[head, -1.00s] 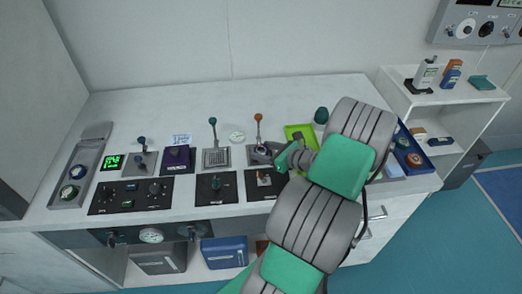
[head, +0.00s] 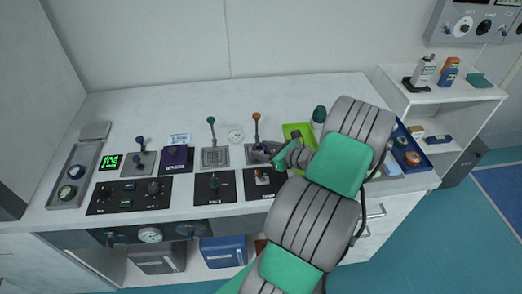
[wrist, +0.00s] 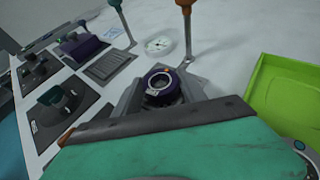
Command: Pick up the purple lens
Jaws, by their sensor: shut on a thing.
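The purple lens (wrist: 152,82) is a short dark purple ring with an orange mark and a pale collar, seen from above in the wrist view. My gripper (wrist: 163,88) is shut on it, with grey fingers at its sides. In the head view the purple lens (head: 257,147) shows as a small dark purple patch at the tip of my gripper (head: 263,152), over the grey plate by the orange-knobbed lever. The wrist housing hides the near part of the fingers. I cannot tell whether the lens touches what is beneath it.
The orange-knobbed lever (head: 256,125) stands close behind my gripper. A green-knobbed lever (head: 212,130) and a round dial (head: 235,136) are to the left. A lime green tray (wrist: 285,100) lies to the right. The table's back strip (head: 200,95) is clear.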

